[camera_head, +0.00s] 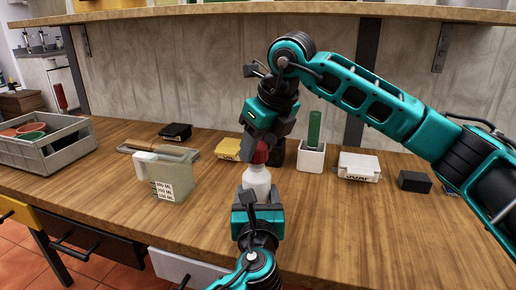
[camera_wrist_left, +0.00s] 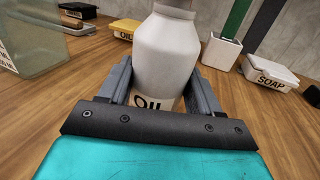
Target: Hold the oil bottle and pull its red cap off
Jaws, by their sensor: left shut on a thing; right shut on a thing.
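The white oil bottle (camera_head: 257,181) stands upright near the middle of the wooden table. Its body and part of its "OIL" label show in the left wrist view (camera_wrist_left: 166,55). My left gripper (camera_head: 257,199) is shut on the bottle's lower body, with one finger on each side. The red cap (camera_head: 261,153) is at the top of the bottle. My right gripper (camera_head: 263,142) reaches down from above and is shut on the cap, partly hiding it. I cannot tell whether the cap still touches the bottle's neck. The left wrist view cuts off the bottle's top.
A measuring jug (camera_head: 171,178) stands left of the bottle. A yellow box (camera_head: 227,149) lies behind it. A white holder (camera_head: 311,159) with a green item, a soap box (camera_head: 359,166) and a dark box (camera_head: 414,181) are right. A grey crate (camera_head: 60,150) is far left. The front right table is clear.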

